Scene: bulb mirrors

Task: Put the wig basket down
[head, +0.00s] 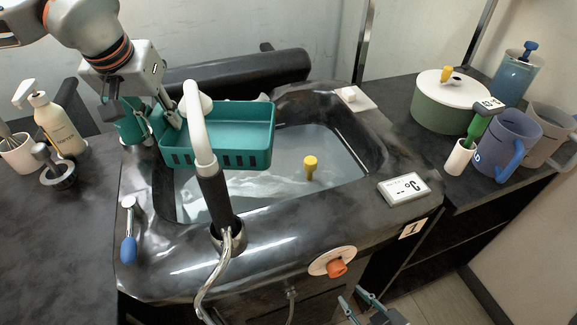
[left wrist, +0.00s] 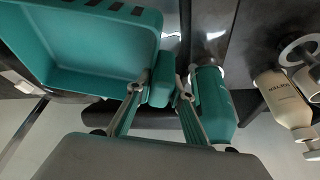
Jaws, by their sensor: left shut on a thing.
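The wig basket is a teal tray-like basket (head: 243,150) with slotted sides, hanging above the back left of the water-filled wash basin (head: 310,240). It looks empty and roughly level. My left gripper (head: 178,118) is shut on a tab at the basket's left end. In the left wrist view my left gripper (left wrist: 160,90) has its fingers on both sides of this tab, and the basket (left wrist: 85,50) fills the upper left. My right gripper (head: 352,294) shows at the bottom edge with its fingers apart and empty.
A curved faucet (head: 203,135) stands in front of the basket. A yellow plug (head: 310,165) shows in the basin. A teal bottle (left wrist: 215,105) is close to my left gripper. A pump bottle (head: 60,125) stands left, a thermometer display (head: 403,188) on the rim. The left counter's front is clear.

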